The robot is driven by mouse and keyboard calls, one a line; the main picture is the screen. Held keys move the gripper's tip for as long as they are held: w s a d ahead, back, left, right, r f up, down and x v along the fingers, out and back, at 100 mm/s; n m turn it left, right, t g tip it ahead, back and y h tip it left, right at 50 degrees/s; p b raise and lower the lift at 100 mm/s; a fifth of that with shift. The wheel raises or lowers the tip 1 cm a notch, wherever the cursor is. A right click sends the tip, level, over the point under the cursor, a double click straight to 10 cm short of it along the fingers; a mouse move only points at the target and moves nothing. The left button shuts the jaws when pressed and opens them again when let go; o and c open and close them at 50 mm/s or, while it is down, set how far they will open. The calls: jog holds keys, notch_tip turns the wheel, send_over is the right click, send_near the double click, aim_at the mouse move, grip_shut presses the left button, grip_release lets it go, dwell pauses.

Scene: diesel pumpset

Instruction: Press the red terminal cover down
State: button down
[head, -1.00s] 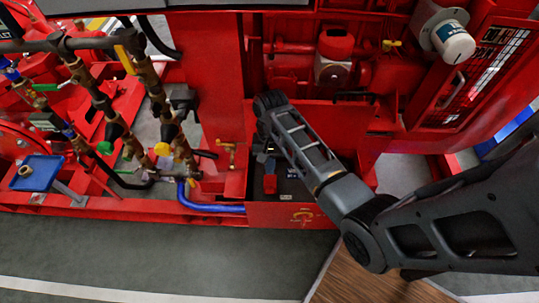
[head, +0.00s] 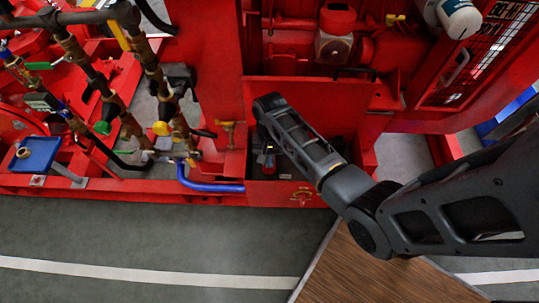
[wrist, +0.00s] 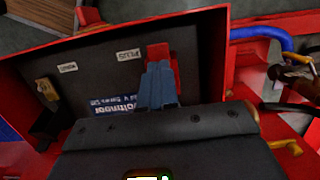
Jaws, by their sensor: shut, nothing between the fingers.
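The red terminal cover (wrist: 174,66) shows in the wrist view beside the PLUS label on the dark battery (wrist: 100,70). My gripper (wrist: 158,68) has its blue fingers shut and empty. They point at the cover and overlap part of it in the picture. I cannot tell whether they touch it. The cover's tilt is also unclear, because the fingers hide part of it. In the head view the battery (head: 288,168) lies low in the red box, and the red cover (head: 270,162) is a small patch under my arm.
The red box wall (wrist: 216,50) rises around the battery. A bare brass terminal (wrist: 47,90) stands near the MINUS label. A blue hose (head: 208,186) and brass valves lie left of the box. Red engine framework stands behind it.

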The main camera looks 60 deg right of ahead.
jog(key=shift+s+a+f+p, duration=0.15)
jog(key=shift+s+a+p, duration=0.15)
jog(key=shift+a+p, duration=0.2)
jog(key=shift+s+a+f, duration=0.1)
jog(key=shift+f, duration=0.25)
jog(key=shift+w+d+r+p, duration=0.35)
jog(key=shift+w+d+r, duration=0.1)
jog(key=shift+d, duration=0.15)
jog(key=shift+r+p, duration=0.6)
notch_tip(320, 180, up, 13)
jog(key=p, duration=0.4)
jog(key=shift+f, duration=0.15)
jog(key=shift+s+h, duration=0.15)
jog(key=shift+h, duration=0.15)
